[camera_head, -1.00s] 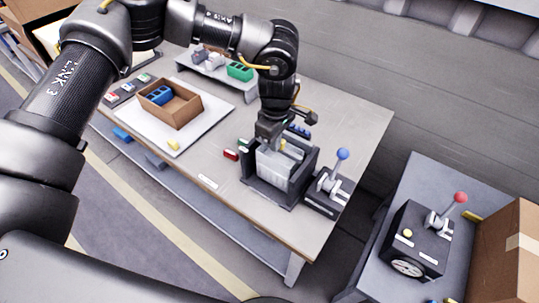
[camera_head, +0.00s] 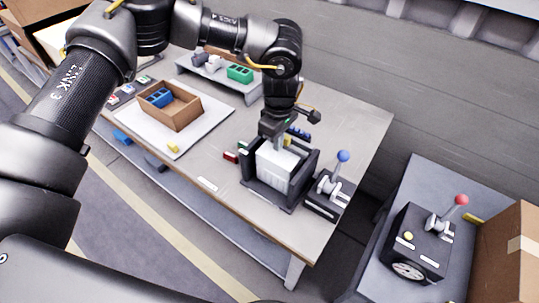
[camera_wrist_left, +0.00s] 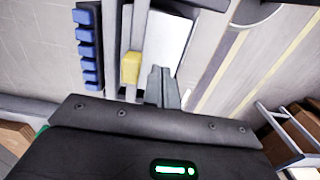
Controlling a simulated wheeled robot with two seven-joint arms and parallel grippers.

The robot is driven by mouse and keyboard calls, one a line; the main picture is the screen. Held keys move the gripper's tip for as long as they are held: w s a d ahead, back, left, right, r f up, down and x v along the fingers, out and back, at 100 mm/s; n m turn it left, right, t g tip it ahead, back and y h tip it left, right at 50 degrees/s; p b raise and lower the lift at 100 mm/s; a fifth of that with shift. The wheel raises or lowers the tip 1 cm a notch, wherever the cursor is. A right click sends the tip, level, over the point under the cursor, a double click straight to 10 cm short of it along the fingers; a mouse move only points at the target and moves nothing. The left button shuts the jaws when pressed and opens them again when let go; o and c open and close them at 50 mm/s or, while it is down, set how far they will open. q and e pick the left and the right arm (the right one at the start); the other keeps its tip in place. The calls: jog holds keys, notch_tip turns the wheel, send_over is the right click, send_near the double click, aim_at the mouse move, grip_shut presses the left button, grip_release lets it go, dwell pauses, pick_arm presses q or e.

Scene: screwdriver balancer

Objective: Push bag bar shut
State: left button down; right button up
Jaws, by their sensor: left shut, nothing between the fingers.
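A dark bag holder (camera_head: 248,174) with upright side walls stands near the front right of the workbench. A white bag (camera_head: 275,168) sits between its walls. In the left wrist view the white bag (camera_wrist_left: 166,42) lies beside grey bars (camera_wrist_left: 126,30), with a yellow block (camera_wrist_left: 131,67) on them. I cannot tell for sure which bar is the bag bar. My left gripper (camera_head: 279,146) points down at the back of the bag. Its fingers (camera_wrist_left: 163,86) are together and empty, just right of the yellow block; contact is unclear. My right gripper is out of view.
A lever fixture with a blue knob (camera_head: 343,156) stands close right of the holder. A row of blue pieces (camera_wrist_left: 87,45) is behind it. A cardboard box (camera_head: 198,108) sits on a white board to the left. A red-knobbed device (camera_head: 415,240) stands on the side table.

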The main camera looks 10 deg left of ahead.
pick_arm(q)
notch_tip(320, 180, up, 7)
jog(key=p, duration=0.4)
dwell(0.4)
